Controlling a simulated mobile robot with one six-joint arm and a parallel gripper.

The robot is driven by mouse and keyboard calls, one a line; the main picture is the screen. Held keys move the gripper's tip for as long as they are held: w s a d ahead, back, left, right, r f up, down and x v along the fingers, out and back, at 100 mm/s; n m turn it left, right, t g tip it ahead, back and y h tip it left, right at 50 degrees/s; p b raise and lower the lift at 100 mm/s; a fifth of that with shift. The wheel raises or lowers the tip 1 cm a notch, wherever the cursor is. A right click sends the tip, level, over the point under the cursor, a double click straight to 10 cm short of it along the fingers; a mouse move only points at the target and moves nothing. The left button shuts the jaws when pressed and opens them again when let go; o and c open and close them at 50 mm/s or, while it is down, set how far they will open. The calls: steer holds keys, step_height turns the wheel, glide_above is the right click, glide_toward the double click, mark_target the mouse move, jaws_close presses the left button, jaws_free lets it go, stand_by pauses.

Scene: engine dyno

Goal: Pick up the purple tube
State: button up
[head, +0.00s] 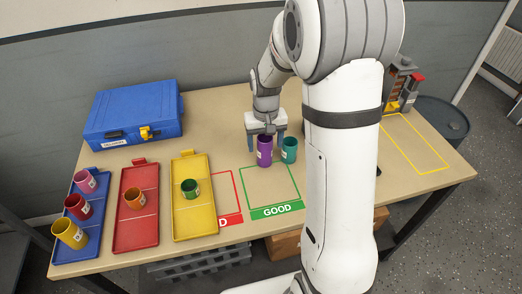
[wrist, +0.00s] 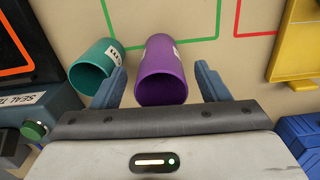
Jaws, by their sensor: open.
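The purple tube (head: 264,152) stands upright on the table, with a white label on its side. It also shows in the wrist view (wrist: 163,68), between the two blue fingers of my gripper (wrist: 165,85). My gripper is open, with a finger on each side of the tube and visible gaps, wider on the right.
A green-framed GOOD area (head: 277,211) lies in front of the tubes. Yellow (head: 194,224), red (head: 133,232) and blue (head: 75,249) trays hold other tubes at left. A blue case (head: 133,113) sits behind them. My arm hides part of the table's right side.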

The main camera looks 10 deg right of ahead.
steer(key=shift+f, duration=1.5)
steer(key=shift+c, duration=0.3)
steer(key=c, duration=1.2)
steer(key=shift+o, duration=0.2)
